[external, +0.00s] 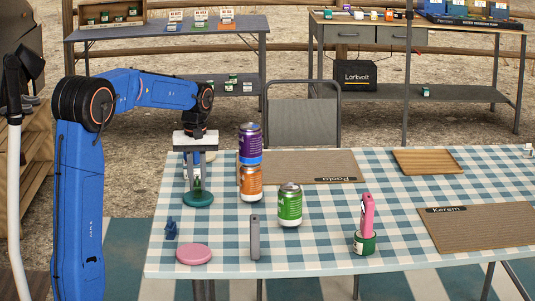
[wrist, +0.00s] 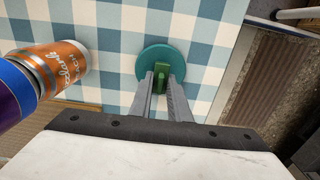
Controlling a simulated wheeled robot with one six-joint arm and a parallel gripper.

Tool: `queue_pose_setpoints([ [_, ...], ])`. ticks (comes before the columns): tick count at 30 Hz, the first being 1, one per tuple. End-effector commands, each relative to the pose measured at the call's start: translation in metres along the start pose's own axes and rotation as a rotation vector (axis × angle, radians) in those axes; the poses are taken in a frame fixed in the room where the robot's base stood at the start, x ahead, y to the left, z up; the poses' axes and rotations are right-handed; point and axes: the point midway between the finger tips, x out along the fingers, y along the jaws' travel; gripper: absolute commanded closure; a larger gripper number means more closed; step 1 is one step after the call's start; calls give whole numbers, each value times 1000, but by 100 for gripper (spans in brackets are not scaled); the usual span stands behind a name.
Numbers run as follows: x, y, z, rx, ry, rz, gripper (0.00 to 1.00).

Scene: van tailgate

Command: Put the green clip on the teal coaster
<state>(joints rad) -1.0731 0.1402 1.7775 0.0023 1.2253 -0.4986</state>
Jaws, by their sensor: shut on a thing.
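The green clip (wrist: 160,76) is between the two fingertips of my gripper (wrist: 161,84), which is shut on it. The teal coaster (wrist: 146,55) is a round disc lying on the checked tablecloth, directly under the clip in the wrist view. In the external view the teal coaster (external: 198,200) is at the table's left side, and my gripper (external: 195,184) points straight down over it. The green clip looks at or just above the coaster's top; I cannot tell whether they touch.
An orange can (external: 250,183) with a purple can (external: 250,142) stacked on it stands right of the coaster.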

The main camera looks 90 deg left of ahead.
Motion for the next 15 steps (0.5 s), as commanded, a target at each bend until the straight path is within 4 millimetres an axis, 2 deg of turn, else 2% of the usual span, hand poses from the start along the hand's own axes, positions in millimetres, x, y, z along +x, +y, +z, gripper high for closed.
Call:
queue_pose_setpoints([
  [8, 2, 0, 0, 0, 0, 0, 100],
  [9, 2, 0, 0, 0, 0, 0, 79],
  [11, 2, 0, 0, 0, 0, 0, 65],
  [15, 2, 0, 0, 0, 0, 0, 65],
])
